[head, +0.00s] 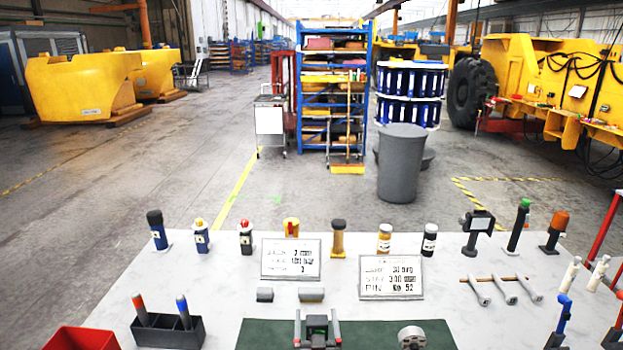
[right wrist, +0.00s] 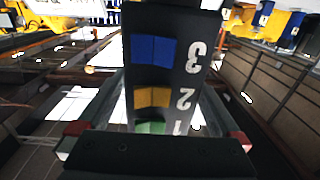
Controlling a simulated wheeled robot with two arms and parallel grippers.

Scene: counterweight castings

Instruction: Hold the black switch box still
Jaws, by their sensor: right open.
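The black switch box (right wrist: 160,15) fills the middle of the right wrist view. Its face has blue, yellow and green rockers beside white numbers 3, 2 and 1. In the head view the box (head: 318,340) is small at the bottom centre and partly cut off, with a green patch showing. My right gripper (head: 317,322) is at the box there, with a grey finger on each side. The jaws are open around the box; I cannot tell whether either finger touches it. My left gripper is out of view.
The box is by a dark green mat (head: 260,336) on the pale table. Two printed plates (head: 291,259) (head: 391,277) stand behind it. A round metal part (head: 412,338) is to the right. A black holder (head: 168,330) and red bin (head: 82,340) are left. Bottles line the far edge.

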